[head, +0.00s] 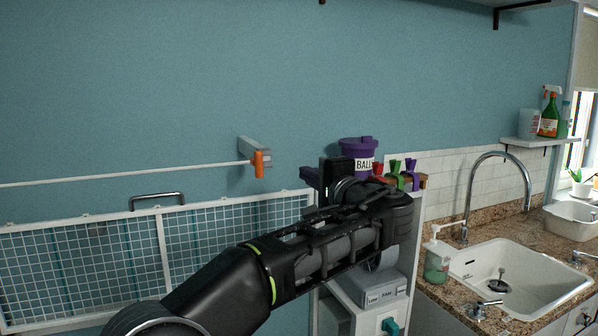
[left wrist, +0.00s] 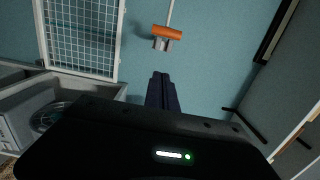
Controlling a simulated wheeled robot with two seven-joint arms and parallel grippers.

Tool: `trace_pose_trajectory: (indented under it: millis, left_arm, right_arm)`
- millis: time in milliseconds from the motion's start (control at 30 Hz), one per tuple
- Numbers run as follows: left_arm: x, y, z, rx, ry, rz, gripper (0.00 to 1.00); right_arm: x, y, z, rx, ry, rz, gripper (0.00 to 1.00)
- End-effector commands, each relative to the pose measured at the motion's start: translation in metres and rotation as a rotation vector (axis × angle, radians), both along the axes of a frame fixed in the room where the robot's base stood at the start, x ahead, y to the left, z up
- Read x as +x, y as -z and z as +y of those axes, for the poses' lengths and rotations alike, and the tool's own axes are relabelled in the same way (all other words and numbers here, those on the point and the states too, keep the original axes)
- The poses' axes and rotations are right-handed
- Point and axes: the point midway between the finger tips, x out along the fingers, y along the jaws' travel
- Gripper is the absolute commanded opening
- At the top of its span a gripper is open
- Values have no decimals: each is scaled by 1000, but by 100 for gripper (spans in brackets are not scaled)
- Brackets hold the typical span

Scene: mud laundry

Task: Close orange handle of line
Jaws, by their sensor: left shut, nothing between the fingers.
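The orange handle (head: 259,164) sits at the right end of the white line (head: 120,175), in front of a grey wall bracket (head: 253,147). In the left wrist view the orange handle (left wrist: 167,32) lies above my fingertips, with the grey piece just below it. My left gripper (head: 309,178) is to the right of the handle and slightly lower in the head view, apart from it. In the left wrist view its fingers (left wrist: 161,82) are together and hold nothing. My right gripper is not in view.
A white wire drying rack (head: 160,242) is on the wall below the line. A purple tub (head: 358,155) and coloured pegs stand right of my gripper, partly hidden by my arm. A sink (head: 520,275) and soap bottle (head: 438,262) are at right. The wall above is clear.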

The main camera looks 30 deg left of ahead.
Motion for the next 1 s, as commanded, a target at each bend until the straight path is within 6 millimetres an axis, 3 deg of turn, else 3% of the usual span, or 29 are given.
trace_pose_trajectory:
  millis: [500,700,1000]
  left_arm:
    - [46,-4,81,0,-4,2,0]
    - [25,-2,100,1,-2,1,0]
    - [19,0,105,-1,0,1,0]
  right_arm:
    - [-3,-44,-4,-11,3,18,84]
    - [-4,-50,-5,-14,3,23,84]
    - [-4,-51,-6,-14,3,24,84]
